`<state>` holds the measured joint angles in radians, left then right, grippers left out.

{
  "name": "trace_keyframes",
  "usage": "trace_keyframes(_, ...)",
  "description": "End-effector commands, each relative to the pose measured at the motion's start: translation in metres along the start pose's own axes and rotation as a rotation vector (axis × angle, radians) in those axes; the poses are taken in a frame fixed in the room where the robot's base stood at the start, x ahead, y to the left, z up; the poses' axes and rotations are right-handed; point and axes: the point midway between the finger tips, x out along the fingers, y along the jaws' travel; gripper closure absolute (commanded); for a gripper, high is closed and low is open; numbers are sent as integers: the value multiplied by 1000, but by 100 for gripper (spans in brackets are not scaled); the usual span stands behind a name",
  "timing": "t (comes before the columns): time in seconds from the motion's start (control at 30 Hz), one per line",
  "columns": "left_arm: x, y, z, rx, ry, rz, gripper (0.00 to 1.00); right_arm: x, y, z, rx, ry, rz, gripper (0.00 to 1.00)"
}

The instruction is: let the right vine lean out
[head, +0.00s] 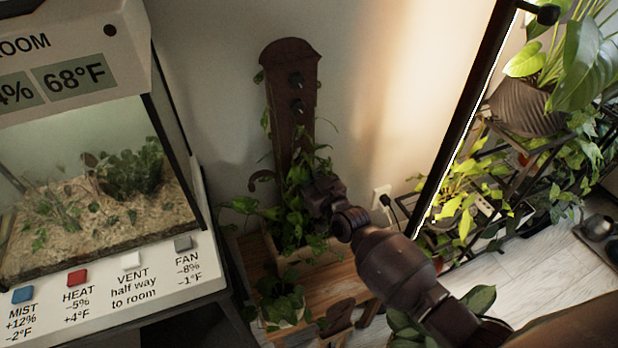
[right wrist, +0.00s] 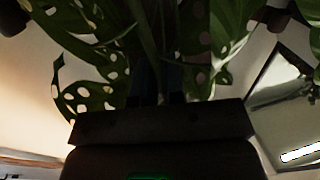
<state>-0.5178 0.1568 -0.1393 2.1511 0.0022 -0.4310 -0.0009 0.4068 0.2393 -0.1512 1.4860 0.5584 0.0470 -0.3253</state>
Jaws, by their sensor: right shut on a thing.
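A leafy vine (head: 298,190) with holed leaves climbs a tall brown board (head: 290,130) standing in a wooden planter (head: 300,257). The board carries two dark knobs, one above the other. A curved brown hook (head: 259,179) sticks out at the left of the vine; any matching hook on the right is hidden behind my gripper. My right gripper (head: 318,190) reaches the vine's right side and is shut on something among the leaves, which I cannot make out. In the right wrist view, holed leaves (right wrist: 105,62) surround the dark fingers. My left gripper is not in view.
A glass terrarium (head: 90,190) stands at left, with coloured buttons along its front. The planter stands on a wooden bench (head: 325,285). A potted plant (head: 282,298) is in front of the planter.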

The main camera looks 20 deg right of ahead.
Motion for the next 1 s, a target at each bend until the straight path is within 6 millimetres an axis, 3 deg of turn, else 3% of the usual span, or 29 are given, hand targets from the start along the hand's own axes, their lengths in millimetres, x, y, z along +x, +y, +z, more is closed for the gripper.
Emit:
trace_keyframes(0.37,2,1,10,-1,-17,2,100,-3,12,3,65,10,0,100)
trace_keyframes(0.9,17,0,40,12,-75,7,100,-17,76,29,475,84,2,100)
trace_keyframes(1.0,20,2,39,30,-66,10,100,-19,86,34,547,99,2,100)
